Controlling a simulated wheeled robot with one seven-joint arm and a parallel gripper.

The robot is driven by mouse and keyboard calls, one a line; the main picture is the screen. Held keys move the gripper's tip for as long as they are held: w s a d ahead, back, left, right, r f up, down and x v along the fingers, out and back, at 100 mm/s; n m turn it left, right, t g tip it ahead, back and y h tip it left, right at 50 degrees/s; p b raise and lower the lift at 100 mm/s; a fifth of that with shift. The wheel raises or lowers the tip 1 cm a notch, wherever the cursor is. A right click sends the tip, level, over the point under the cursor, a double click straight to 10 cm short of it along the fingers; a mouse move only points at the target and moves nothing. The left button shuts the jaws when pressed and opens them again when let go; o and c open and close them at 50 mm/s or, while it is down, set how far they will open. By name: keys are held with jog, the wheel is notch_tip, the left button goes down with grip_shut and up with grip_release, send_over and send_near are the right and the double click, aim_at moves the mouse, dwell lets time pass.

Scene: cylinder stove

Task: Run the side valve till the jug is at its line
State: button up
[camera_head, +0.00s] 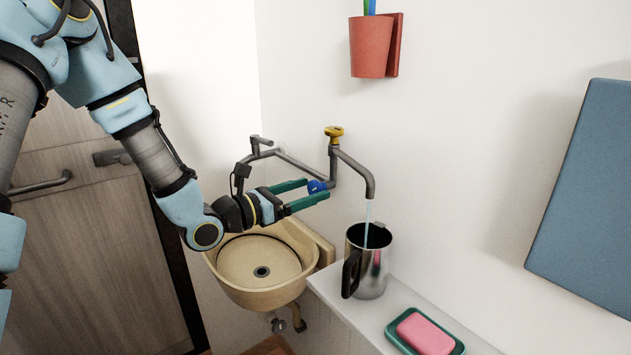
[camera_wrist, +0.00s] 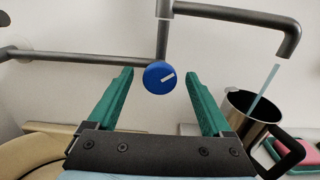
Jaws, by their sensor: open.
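A metal jug (camera_head: 373,262) with a black handle stands on the white ledge under the spout. A stream of water (camera_head: 367,216) falls from the spout (camera_head: 369,180) into it. The water level and any line inside the jug cannot be made out. The jug also shows at the right in the wrist view (camera_wrist: 247,112). A blue round knob (camera_wrist: 159,77) with a white mark sits on the pipe; a yellow knob (camera_head: 334,132) sits above the pipe. My gripper (camera_head: 315,189) is open, its green fingers on either side of the blue knob and apart from it in the wrist view.
A beige basin (camera_head: 300,285) hangs below my gripper. A pink soap (camera_head: 425,334) in a green dish lies on the ledge (camera_head: 335,295) in front of the jug. A red cup (camera_head: 371,48) and a blue panel (camera_head: 591,195) are on the wall.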

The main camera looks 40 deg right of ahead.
jog(key=shift+s+d, duration=0.1)
jog(key=shift+d, duration=1.2)
jog(key=shift+c, duration=0.4)
grip_shut()
